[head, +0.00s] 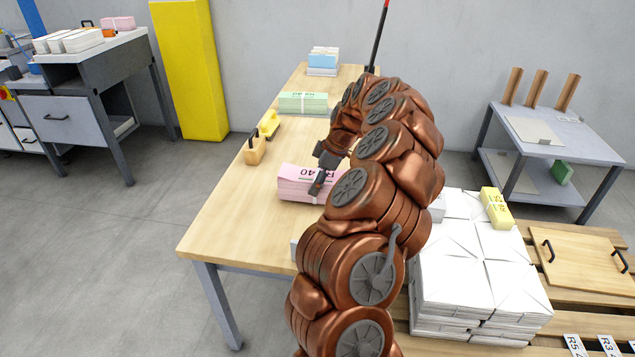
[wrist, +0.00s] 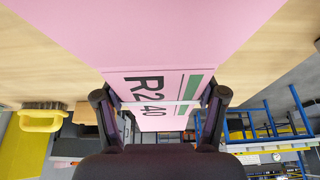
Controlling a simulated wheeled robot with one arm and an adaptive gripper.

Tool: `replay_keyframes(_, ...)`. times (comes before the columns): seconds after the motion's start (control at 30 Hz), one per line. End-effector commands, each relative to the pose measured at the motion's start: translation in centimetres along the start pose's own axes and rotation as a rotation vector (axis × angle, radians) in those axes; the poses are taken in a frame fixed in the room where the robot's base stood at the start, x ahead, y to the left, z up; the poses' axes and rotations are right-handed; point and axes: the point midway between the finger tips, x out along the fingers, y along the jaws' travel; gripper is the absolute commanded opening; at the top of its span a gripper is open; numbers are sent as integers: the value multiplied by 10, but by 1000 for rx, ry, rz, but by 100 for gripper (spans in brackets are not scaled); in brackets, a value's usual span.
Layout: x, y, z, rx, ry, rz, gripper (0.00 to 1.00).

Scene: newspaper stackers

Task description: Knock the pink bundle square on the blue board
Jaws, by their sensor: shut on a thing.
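The pink bundle (head: 296,183) is a thick stack with a white strap and a printed label, at the middle of the wooden table in the head view. My gripper (head: 317,172) is at its right part, partly hidden behind my own arm. In the wrist view my gripper (wrist: 160,108) has one finger on each side of the pink bundle (wrist: 180,50), shut on it across the strap and the R2 40 label. Whether the bundle rests on the table or hangs just above it is unclear. I cannot make out a blue board; my arm hides part of the table.
On the table (head: 222,222) are a green bundle (head: 303,103), a blue-topped stack (head: 322,60), a yellow-handled brush (head: 268,123) and a wooden block with a handle (head: 254,150). White stacks (head: 480,270) with a yellow bundle (head: 496,207) stand on a pallet at right. The table's near-left part is bare.

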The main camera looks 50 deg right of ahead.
Motion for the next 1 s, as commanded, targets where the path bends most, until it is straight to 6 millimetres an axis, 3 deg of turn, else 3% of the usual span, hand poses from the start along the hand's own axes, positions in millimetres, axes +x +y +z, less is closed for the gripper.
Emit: replay_keyframes(1.0,-52,0,-22,-1,2,3,1)
